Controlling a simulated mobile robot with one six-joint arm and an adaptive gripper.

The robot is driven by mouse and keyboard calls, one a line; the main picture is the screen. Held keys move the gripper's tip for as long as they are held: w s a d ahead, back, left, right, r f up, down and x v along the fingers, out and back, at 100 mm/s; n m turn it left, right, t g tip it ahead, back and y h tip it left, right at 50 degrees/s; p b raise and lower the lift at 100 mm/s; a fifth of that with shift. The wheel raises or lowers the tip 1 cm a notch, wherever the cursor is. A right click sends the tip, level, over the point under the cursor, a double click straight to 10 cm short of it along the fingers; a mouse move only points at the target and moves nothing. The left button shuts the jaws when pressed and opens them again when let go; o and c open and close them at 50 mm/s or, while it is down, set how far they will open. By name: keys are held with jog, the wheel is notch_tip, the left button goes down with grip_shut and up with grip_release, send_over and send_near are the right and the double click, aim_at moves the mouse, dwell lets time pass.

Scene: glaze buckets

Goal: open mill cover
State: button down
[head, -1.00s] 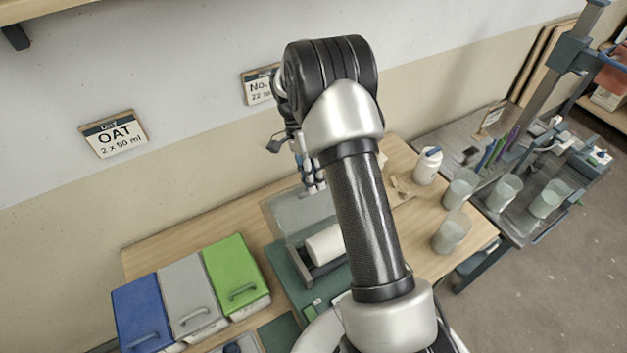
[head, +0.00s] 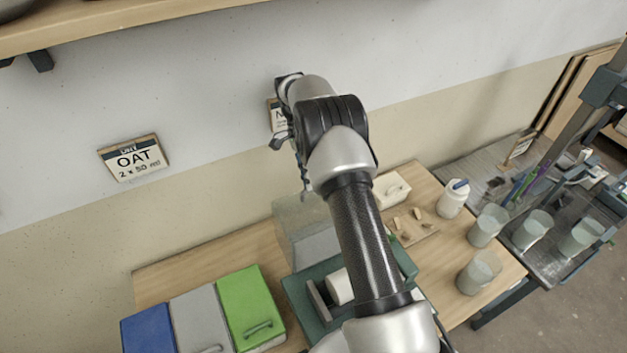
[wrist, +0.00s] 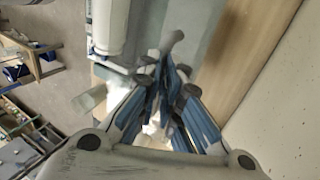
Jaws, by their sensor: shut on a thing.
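The mill cover (head: 302,218) is a clear, greyish box-like hood at the back of the green mill (head: 297,292). It looks raised and tilted back, with the white roller (head: 340,287) showing in front of it. My gripper (head: 304,182) is at the cover's upper edge, mostly hidden behind my arm. In the wrist view my gripper (wrist: 172,100) has its blue fingers close together, shut on the cover; the held part is hard to make out. The white roller (wrist: 112,28) shows there at the upper left.
Blue, grey and green lidded bins (head: 250,308) stand left of the mill. A white bottle (head: 454,198), a board with small pieces (head: 412,226) and several cups (head: 480,272) are on the right. The wall with an OAT sign (head: 133,158) is close behind.

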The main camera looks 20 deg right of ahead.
jog(key=shift+x, duration=1.15)
jog(key=c, duration=2)
grip_release()
jog(key=shift+r, duration=0.1)
jog(key=shift+c, duration=0.2)
jog(key=shift+o, duration=1.3)
jog(key=shift+w+d, duration=0.15)
jog(key=shift+o, duration=0.6)
jog(key=shift+r, duration=0.15)
jog(key=shift+r, duration=0.15)
jog(key=v, duration=0.7)
jog(key=shift+w, duration=0.15)
